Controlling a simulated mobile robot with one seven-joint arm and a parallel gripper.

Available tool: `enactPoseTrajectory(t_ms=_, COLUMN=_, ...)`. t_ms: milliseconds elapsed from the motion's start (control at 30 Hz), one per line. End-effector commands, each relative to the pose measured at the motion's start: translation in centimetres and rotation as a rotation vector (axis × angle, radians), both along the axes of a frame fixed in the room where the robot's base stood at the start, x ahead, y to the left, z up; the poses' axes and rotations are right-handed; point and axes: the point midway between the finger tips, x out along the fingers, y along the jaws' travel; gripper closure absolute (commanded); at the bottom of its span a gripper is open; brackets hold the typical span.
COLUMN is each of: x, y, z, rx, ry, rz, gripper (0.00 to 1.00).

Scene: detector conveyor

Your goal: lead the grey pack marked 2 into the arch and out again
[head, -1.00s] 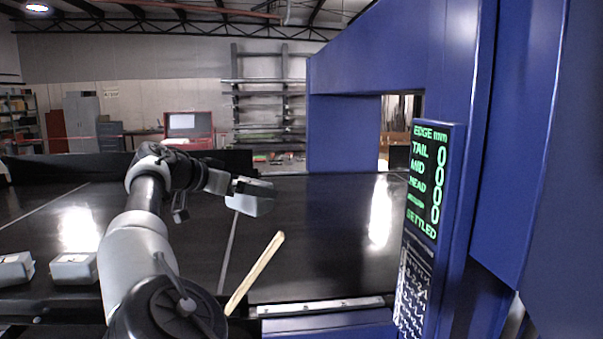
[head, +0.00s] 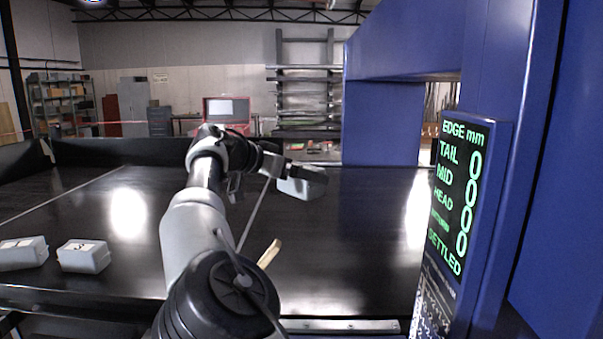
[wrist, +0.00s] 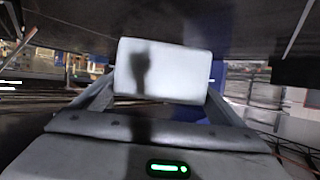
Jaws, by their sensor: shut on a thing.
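A pale grey pack (head: 304,183) is in my gripper (head: 282,178), above the dark belt (head: 330,240). It also shows in the wrist view as a plain pale block (wrist: 163,70) between the two fingers, with a dark shadow on its face. No number can be read on it in either view. The blue arch (head: 383,125) stands to the right of the held pack, which is outside it. My gripper is shut on the pack.
Two other pale packs, one (head: 22,253) at the far left and one (head: 84,256) beside it, sit at the belt's near left. A display panel (head: 458,195) shows zeros and SETTLED. The belt's middle is clear.

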Motion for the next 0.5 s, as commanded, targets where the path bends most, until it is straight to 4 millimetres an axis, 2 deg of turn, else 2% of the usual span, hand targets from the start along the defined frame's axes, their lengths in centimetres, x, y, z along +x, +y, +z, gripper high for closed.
enactPoseTrajectory(t_ms=233, x=0.0, y=-2.3, z=0.1, rx=0.000, ry=-0.001, rz=-0.003, gripper=0.48)
enactPoseTrajectory(t_ms=500, x=0.1, y=-6.0, z=0.1, rx=0.000, ry=-0.001, rz=-0.003, gripper=0.48)
